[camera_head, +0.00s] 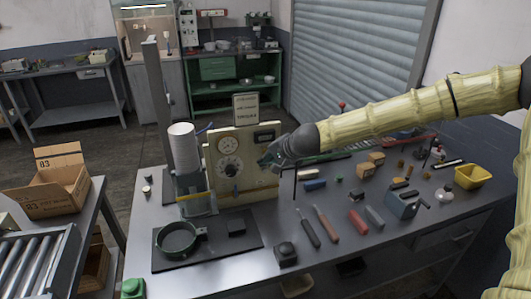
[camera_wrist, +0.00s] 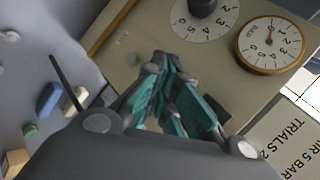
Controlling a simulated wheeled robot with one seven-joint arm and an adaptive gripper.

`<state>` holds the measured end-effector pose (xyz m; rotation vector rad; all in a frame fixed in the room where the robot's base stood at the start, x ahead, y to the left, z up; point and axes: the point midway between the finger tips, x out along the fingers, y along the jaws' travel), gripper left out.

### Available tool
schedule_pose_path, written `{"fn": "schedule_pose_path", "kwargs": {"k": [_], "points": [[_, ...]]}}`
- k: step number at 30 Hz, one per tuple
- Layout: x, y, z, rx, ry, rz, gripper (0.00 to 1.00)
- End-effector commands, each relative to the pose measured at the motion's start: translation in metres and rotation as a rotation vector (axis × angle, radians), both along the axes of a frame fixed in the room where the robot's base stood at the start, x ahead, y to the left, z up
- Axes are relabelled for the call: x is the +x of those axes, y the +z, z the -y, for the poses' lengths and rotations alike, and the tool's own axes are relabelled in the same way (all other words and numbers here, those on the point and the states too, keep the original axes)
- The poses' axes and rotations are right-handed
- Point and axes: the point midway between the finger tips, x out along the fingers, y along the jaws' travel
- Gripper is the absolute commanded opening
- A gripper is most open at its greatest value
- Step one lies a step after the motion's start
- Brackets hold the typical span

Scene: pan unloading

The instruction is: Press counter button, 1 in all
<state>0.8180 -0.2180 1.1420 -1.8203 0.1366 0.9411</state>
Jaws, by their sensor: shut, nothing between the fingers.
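A beige panel (camera_head: 245,186) stands upright on the workbench and carries a round gauge (camera_head: 227,146) above a dial with a dark knob (camera_head: 230,167). The gauge (camera_wrist: 270,45) and knob (camera_wrist: 203,6) also show in the wrist view. My gripper (camera_head: 266,160) is at the panel's right half, with its teal fingers shut and empty. In the wrist view the fingertips (camera_wrist: 163,62) point at the panel face; whether they touch it I cannot tell. A small grey spot (camera_wrist: 132,59) lies beside them. No counter button can be clearly made out; my fingers hide part of the panel.
A white cylinder stack (camera_head: 182,150) and a tall grey post (camera_head: 157,100) stand left of the panel. A green pan (camera_head: 178,240) lies on a dark mat (camera_head: 217,256) in front. Several tools and small blocks cover the bench to the right. A sign (camera_head: 246,108) rises above the panel.

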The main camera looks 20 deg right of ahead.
Motion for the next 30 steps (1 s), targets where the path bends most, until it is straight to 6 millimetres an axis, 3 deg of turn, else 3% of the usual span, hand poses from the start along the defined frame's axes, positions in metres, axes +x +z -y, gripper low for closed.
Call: {"fn": "schedule_pose_path", "kwargs": {"k": [30], "points": [[0.0081, 0.0014, -0.0013, -0.001, 0.001, 0.000, 0.00]]}}
